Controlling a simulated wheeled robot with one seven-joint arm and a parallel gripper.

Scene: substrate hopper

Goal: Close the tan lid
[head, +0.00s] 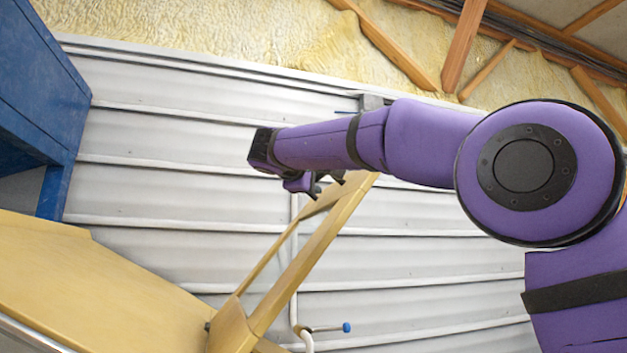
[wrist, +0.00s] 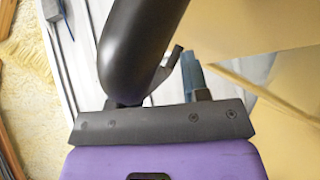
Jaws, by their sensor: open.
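The tan lid (head: 318,245) stands raised and tilted in the head view, its upper end leaning to the right, its lower end at the tan hopper body (head: 95,285). My gripper (head: 319,187) is open and empty beside the lid's upper end. From the head view I cannot tell whether it touches the lid. In the wrist view a tan surface (wrist: 235,25), apparently the lid, fills the upper right, close to my gripper (wrist: 182,65). A dark rounded part of my gripper hides some of the middle there.
A blue cabinet-like structure (head: 40,95) stands at the far left. A ribbed pale metal wall (head: 180,135) is behind the arm and lid. A small blue-tipped lever (head: 346,327) is below right of the lid. Wooden beams (head: 462,45) run overhead.

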